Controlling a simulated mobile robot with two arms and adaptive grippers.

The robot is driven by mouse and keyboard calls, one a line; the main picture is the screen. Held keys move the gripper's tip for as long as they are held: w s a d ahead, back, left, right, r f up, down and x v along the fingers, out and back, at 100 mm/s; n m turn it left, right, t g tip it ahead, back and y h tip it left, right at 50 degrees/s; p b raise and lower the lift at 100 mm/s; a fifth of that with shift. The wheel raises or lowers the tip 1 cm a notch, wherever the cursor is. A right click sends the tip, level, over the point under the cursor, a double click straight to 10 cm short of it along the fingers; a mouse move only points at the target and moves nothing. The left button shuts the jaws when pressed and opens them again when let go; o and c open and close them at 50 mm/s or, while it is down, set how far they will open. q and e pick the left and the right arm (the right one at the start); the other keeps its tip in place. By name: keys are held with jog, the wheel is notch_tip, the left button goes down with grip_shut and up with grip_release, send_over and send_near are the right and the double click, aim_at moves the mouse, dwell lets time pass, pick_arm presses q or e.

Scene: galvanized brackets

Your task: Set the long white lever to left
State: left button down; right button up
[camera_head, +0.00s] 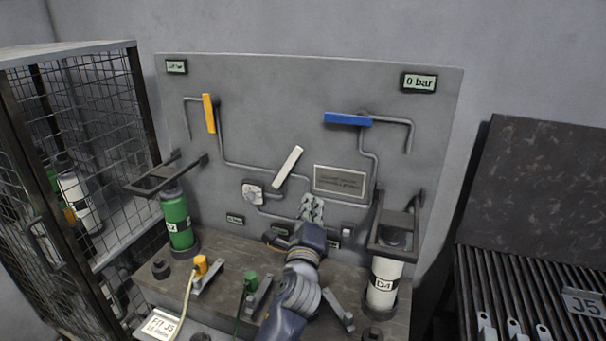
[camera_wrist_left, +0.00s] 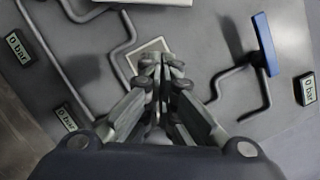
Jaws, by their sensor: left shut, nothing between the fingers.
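The long white lever (camera_head: 288,167) is on the grey panel in the head view, left of the framed plate. It is tilted, with its upper end to the right and its lower end to the left. My left gripper (camera_head: 312,207) is in front of the panel, below and right of the lever and apart from it. In the wrist view my left gripper (camera_wrist_left: 160,66) is shut and empty, its fingertips in front of a pale framed plate. A white strip at that view's top edge is too cut off to identify. My right gripper is not in view.
A yellow lever (camera_head: 209,113) and a blue lever (camera_head: 347,119) sit higher on the panel (camera_head: 250,85) among pipes. A green cylinder (camera_head: 176,219) and a white cylinder (camera_head: 384,283) stand below brackets at either side. A wire cage (camera_head: 95,100) is at left.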

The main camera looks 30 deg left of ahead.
aim_at(289, 165)
pick_arm(q)
jog(key=w+a+r+p, duration=0.1)
jog(key=w+a, duration=0.1)
jog(key=w+a+r+p, duration=0.1)
jog(key=w+a+p, duration=0.1)
jog(key=w+a, duration=0.1)
jog(key=w+a+r+p, duration=0.1)
jog(key=w+a, duration=0.1)
jog(key=shift+w+a, duration=0.15)
jog(key=shift+w, duration=0.1)
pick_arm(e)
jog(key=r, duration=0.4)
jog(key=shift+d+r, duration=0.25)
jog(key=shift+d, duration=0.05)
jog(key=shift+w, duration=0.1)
pick_arm(q)
jog(key=shift+r, duration=0.1)
